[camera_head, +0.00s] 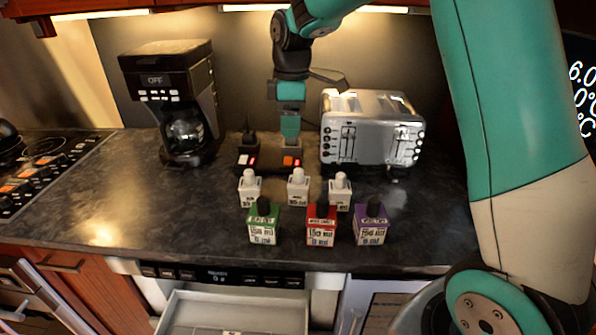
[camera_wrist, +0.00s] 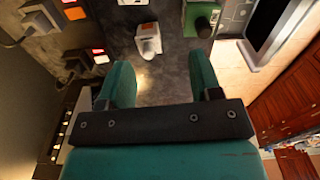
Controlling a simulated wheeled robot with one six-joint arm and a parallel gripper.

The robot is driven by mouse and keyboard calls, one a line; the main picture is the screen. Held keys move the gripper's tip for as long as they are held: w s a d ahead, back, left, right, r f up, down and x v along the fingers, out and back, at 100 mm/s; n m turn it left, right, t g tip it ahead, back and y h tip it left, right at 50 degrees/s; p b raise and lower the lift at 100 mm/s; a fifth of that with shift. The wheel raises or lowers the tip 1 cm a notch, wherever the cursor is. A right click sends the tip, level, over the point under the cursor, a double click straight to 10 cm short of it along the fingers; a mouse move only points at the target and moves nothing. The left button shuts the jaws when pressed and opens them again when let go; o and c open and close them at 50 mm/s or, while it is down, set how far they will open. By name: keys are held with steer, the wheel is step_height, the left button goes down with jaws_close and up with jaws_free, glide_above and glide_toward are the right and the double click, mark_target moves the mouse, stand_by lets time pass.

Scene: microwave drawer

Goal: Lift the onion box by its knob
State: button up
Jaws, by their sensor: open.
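Several small boxes with knobs stand on the dark counter. Their labels are too small to read for the word onion, so I cannot tell which is the onion box. The front row has a green box (camera_head: 264,232), a red box (camera_head: 321,232) and a purple box (camera_head: 370,232), with dark knobs. Behind are white boxes with pale knobs: left (camera_head: 249,190), middle (camera_head: 298,190), right (camera_head: 340,193). My gripper (camera_head: 290,138) is above and behind the white row, open and empty. In the wrist view its fingers (camera_wrist: 162,75) are apart, near a white box (camera_wrist: 149,42) and the green box (camera_wrist: 199,20).
A coffee maker (camera_head: 168,85) stands at the back left and a silver toaster (camera_head: 370,132) at the back right. Dark blocks with red and orange lights (camera_head: 247,158) sit behind the white boxes. An open drawer (camera_head: 235,312) is below the counter. The left counter is clear.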

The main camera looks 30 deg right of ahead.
mark_target(299, 170)
steer(key=w+d+n+p, duration=0.1)
steer(key=w+d, duration=0.2)
steer(key=d, duration=0.1)
steer(key=shift+h, duration=0.3)
step_height(299, 170, down, 12)
steer(key=p, duration=0.3)
steer(key=shift+w+r+p, duration=0.1)
steer(key=shift+w+p, duration=0.05)
steer(key=shift+p, duration=0.15)
steer(key=shift+f+p, duration=1.5)
steer(key=shift+f, duration=1.35)
jaws_close()
steer(key=shift+r, duration=0.1)
